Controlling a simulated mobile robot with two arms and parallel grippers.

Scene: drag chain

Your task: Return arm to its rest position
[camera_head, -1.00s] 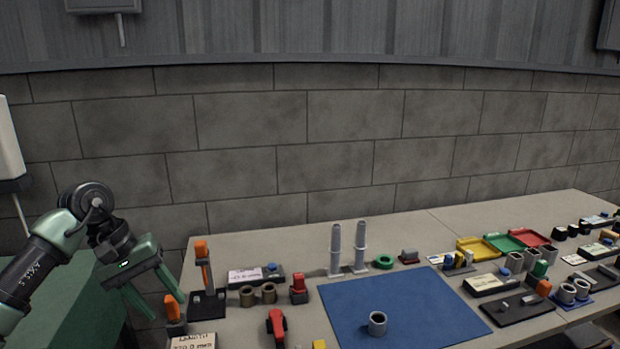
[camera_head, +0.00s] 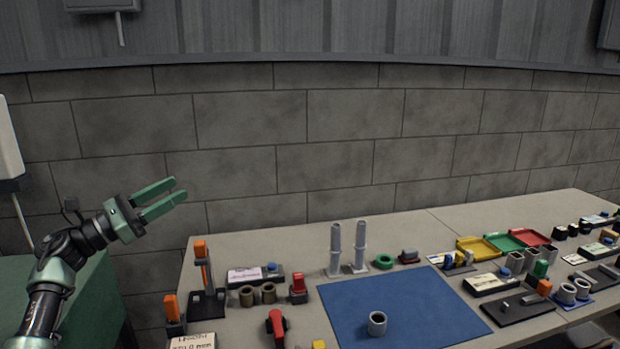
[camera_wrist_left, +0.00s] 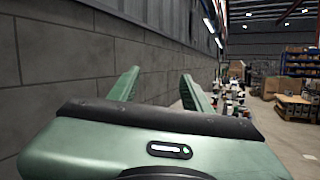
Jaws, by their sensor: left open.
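My left gripper (camera_head: 182,198) is raised at the left of the head view, in front of the block wall and above the table's left end. Its two green fingers are apart and point to the right. Nothing is between them. In the left wrist view the left gripper (camera_wrist_left: 158,90) also shows its fingers spread and empty, with the wall on the left side. It touches nothing on the table. My right gripper is not seen in these frames.
The table (camera_head: 300,247) holds a blue mat (camera_head: 400,300) with a grey ring (camera_head: 377,323) on it. Two grey posts (camera_head: 335,250), an orange-handled tool (camera_head: 202,262) and several small parts surround it. Coloured trays (camera_head: 503,242) stand at the right. A green surface (camera_head: 95,300) lies below my left arm.

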